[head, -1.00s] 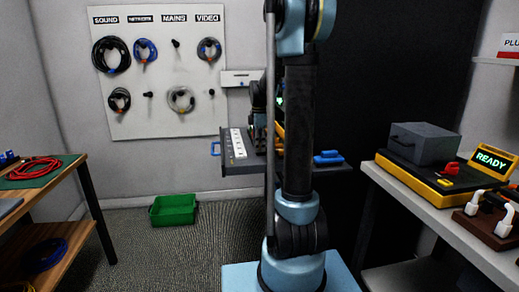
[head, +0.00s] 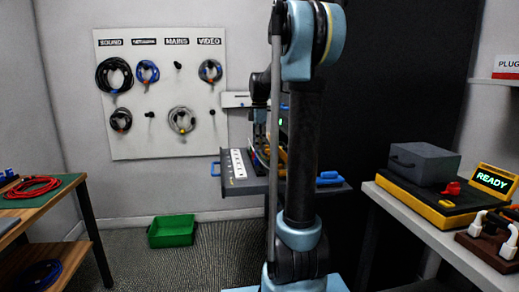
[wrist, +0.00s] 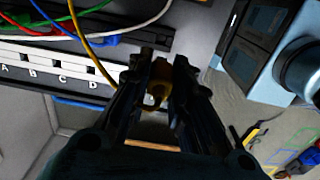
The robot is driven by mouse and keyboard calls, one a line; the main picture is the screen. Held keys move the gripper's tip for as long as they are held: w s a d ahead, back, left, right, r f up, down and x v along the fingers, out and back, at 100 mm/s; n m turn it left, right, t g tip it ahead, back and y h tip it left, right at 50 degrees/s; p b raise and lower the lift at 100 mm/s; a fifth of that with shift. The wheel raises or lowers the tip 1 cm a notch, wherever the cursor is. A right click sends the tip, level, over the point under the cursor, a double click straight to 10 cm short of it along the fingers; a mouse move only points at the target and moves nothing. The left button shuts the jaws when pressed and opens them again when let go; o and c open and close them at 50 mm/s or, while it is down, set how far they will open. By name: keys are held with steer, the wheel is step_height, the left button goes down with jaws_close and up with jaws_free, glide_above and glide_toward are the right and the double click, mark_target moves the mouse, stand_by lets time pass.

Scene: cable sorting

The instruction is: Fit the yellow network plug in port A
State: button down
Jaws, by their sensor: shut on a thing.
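My gripper (wrist: 160,85) is shut on the yellow plug (wrist: 158,92), which sits between the dark fingers in the wrist view. A yellow cable (wrist: 82,38) loops from the upper left towards the plug. The white strip (wrist: 105,82) has sockets labelled A, B, C and D. Port A is at the left picture edge, and my gripper is to the right of the D end, apart from port A. In the head view, the strip (head: 236,164) lies on the grey shelf (head: 240,187); my arm hides the plug there.
Blue, green, red and white cables (wrist: 150,18) run behind the strip. A blue handle (head: 215,169) is at the shelf's left side. A green bin (head: 171,231) stands on the floor. A tester reading READY (head: 492,181) is on the right bench.

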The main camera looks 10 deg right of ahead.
steer(key=shift+r, duration=1.25)
steer(key=shift+f, duration=0.1)
